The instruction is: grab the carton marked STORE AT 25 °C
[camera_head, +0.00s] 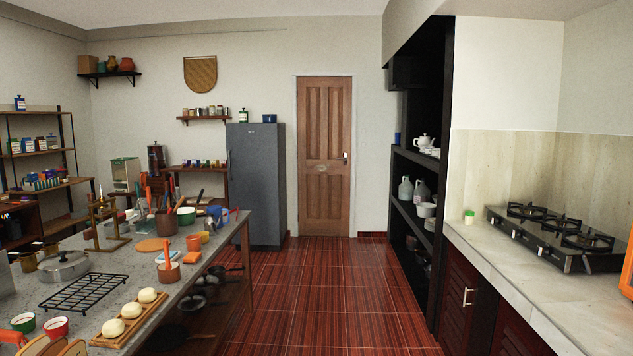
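No carton with a readable STORE AT 25 °C marking shows in this head view. Small boxes and packets stand on the wooden rack at the far left, among them a row on the middle shelf (35,145) and a mixed group on the shelf below (45,181). They are too small for me to read any print. A brown box (88,64) sits on the high wall shelf at the upper left. Neither of my grippers is in view.
A stone counter (520,272) at right carries a gas hob (548,237). The red tiled floor (325,290) between is clear.

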